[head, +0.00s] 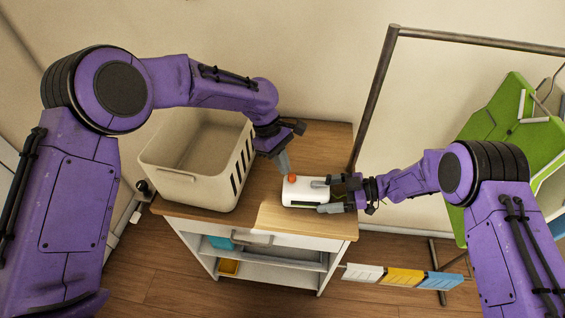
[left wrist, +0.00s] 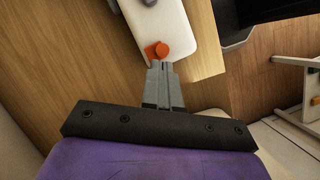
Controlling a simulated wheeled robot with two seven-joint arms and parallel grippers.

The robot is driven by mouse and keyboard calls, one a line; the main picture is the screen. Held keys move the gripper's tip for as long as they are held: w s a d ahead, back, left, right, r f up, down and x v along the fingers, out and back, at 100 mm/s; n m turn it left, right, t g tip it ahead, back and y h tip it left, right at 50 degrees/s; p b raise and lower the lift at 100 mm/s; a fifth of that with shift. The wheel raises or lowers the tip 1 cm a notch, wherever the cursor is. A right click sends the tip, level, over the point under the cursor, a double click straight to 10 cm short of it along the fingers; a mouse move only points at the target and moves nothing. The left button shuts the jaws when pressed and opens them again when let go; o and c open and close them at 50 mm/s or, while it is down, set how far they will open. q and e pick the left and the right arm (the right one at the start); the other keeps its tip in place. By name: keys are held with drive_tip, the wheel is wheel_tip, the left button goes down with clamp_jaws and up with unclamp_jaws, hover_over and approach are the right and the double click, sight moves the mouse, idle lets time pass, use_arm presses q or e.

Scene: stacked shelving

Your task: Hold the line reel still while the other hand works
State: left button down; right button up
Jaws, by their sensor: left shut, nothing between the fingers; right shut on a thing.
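The line reel (head: 299,192) is a white, rounded box with an orange-red knob (head: 292,178) at its left end. It lies on the wooden cabinet top, near the right side. My right gripper (head: 325,195) is shut on the reel's right part, with a finger on either side. My left gripper (head: 284,166) is shut and empty, its fingertips close to the orange knob. In the left wrist view the shut fingers (left wrist: 161,68) end right at the orange knob (left wrist: 157,50) on the white reel (left wrist: 166,25); I cannot tell whether they touch it.
A cream laundry basket (head: 180,180) stands on the cabinet top (head: 270,218) at left. A metal rack (head: 378,90) rises behind at right, with a green garment (head: 505,125) hanging on it. White, yellow and blue cloths (head: 405,277) hang low at right. The front of the cabinet top is clear.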

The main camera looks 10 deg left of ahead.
use_arm(q)
drive_tip(key=shift+s, duration=1.4)
drive_tip(key=shift+d, duration=0.1)
drive_tip(key=w+a+r, duration=0.4)
drive_tip(key=a+r, duration=0.3)
drive_tip(key=r, duration=0.2)
drive_tip(key=shift+r, duration=0.2)
drive_tip(key=shift+d, duration=0.1)
use_arm(e)
drive_tip(key=o, duration=0.6)
drive_tip(key=shift+o, duration=0.2)
